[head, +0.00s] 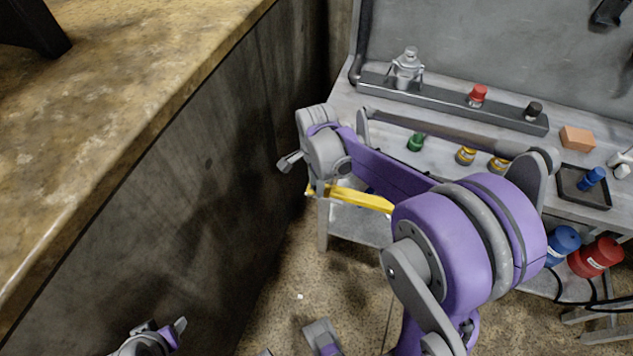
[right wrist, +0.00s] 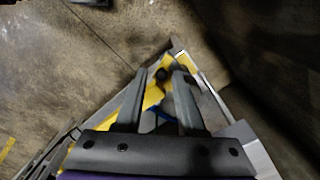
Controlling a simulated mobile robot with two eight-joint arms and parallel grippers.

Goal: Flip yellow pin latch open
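A yellow bar (head: 362,199) shows in the head view below my right forearm, at the near left corner of the grey workbench. Yellow metal (right wrist: 152,97) also shows in the right wrist view, behind and between the fingers. I cannot tell which part of it is the pin latch. My right gripper (head: 290,162) is at that bench corner, above the bar's left end. In the right wrist view the right gripper (right wrist: 160,72) has its two fingers apart, with nothing clearly held. My left gripper (head: 165,335) is low at the left, cut by the frame edge, away from the yellow parts.
A tall brown-topped block (head: 130,110) with a dark side wall stands close on the left. The grey workbench (head: 355,105) holds a rail, a red-capped item (head: 477,95), an orange block (head: 577,138) and a tray. Blue and red canisters (head: 597,257) sit below at right.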

